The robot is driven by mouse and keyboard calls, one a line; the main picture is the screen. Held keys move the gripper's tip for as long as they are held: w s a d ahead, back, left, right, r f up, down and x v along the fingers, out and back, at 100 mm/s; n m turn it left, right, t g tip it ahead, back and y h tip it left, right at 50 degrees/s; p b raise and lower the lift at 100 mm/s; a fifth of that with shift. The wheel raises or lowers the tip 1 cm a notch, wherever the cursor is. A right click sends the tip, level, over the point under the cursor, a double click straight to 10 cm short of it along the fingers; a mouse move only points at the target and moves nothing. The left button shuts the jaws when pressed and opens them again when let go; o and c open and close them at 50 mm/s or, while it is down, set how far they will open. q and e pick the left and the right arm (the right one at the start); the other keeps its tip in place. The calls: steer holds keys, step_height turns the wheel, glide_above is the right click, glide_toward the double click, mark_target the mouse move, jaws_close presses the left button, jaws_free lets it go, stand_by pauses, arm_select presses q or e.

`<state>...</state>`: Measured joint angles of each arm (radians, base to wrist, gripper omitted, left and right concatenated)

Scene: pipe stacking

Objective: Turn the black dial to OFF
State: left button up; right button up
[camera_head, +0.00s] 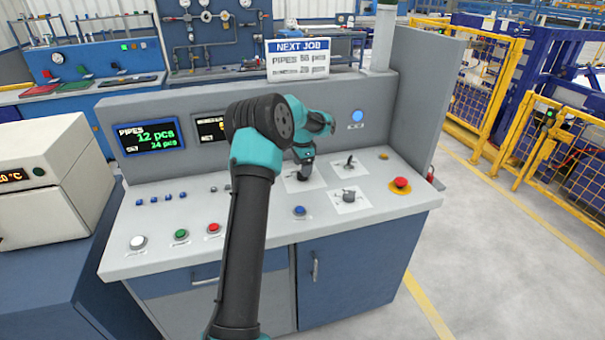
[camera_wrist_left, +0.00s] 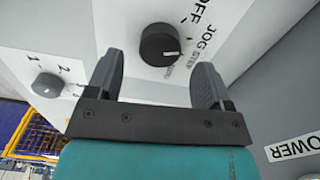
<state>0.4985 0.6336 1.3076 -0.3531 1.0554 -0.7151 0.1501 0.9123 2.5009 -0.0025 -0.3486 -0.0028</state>
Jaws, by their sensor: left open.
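The black dial (camera_wrist_left: 158,45) sits on a white plate with the printed words OFF and JOG and smaller words beside it. Its white mark points to the lower right in the left wrist view, toward the small print and away from OFF. My left gripper (camera_wrist_left: 160,70) is open and empty, with one finger on each side of the dial in the picture; whether they are level with it I cannot tell. In the head view my left gripper (camera_head: 304,170) points down over the console's left white plate, and the dial there is hidden. My right gripper is not in view.
A grey knob (camera_wrist_left: 47,85) marked 1 and 2 is nearby. On the console (camera_head: 240,205), two more plates with controls (camera_head: 349,197) lie right of my gripper, and a red emergency button (camera_head: 400,184) stands further right. An upright panel (camera_head: 375,95) rises behind.

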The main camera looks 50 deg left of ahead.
arm_select(q)
steer(key=shift+f, duration=1.75)
steer(key=c, duration=0.9)
steer(key=shift+n, duration=0.5)
steer(key=n, duration=0.3)
steer(key=shift+r+n, duration=0.1)
steer(key=shift+n, duration=1.9)
